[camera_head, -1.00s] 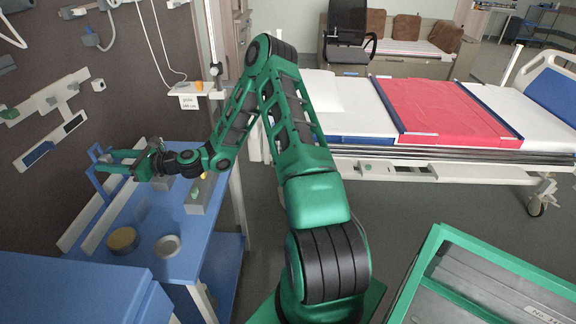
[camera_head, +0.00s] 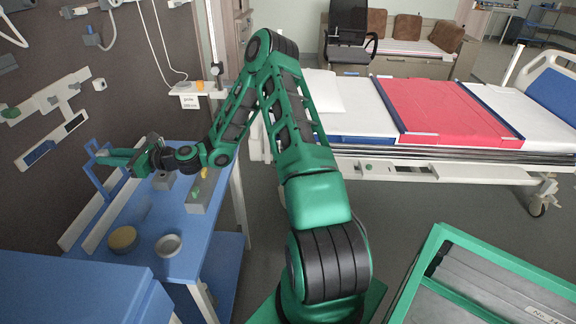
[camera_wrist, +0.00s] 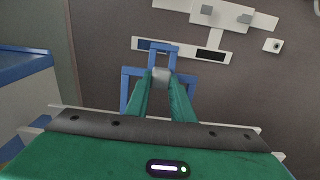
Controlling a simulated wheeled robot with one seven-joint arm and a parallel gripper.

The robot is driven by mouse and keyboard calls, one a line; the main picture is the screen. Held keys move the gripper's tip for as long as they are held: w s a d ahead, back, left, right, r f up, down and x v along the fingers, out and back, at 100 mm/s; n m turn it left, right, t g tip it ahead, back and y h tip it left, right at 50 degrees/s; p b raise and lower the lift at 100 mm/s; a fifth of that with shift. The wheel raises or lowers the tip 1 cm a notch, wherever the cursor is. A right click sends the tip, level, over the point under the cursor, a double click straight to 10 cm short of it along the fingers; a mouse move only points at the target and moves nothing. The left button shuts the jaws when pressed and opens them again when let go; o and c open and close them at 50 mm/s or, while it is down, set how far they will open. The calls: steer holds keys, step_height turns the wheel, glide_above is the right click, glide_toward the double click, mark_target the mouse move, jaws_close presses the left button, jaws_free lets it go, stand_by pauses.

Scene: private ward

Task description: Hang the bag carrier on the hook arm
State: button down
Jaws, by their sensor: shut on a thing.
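My gripper (camera_head: 108,157) is shut on the bag carrier (camera_head: 92,173), a blue frame with a narrower upright loop. The carrier is upright, above the left side of the blue table and in front of the dark wall. In the wrist view, my fingertips (camera_wrist: 162,80) close on a grey block at the carrier's middle; the blue frame (camera_wrist: 125,92) spreads to both sides and its loop rises above. Small grey blocks jut from white wall rails (camera_head: 55,96); I cannot tell which part is the hook arm.
The blue table (camera_head: 143,213) bears a round yellowish-topped thing (camera_head: 122,239), a pale round dish (camera_head: 168,245) and a grey box (camera_head: 201,194). A blue cabinet (camera_head: 75,290) stands at the front left. The bed (camera_head: 345,122) is to the right.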

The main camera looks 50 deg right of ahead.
steer(key=shift+r, duration=2.4)
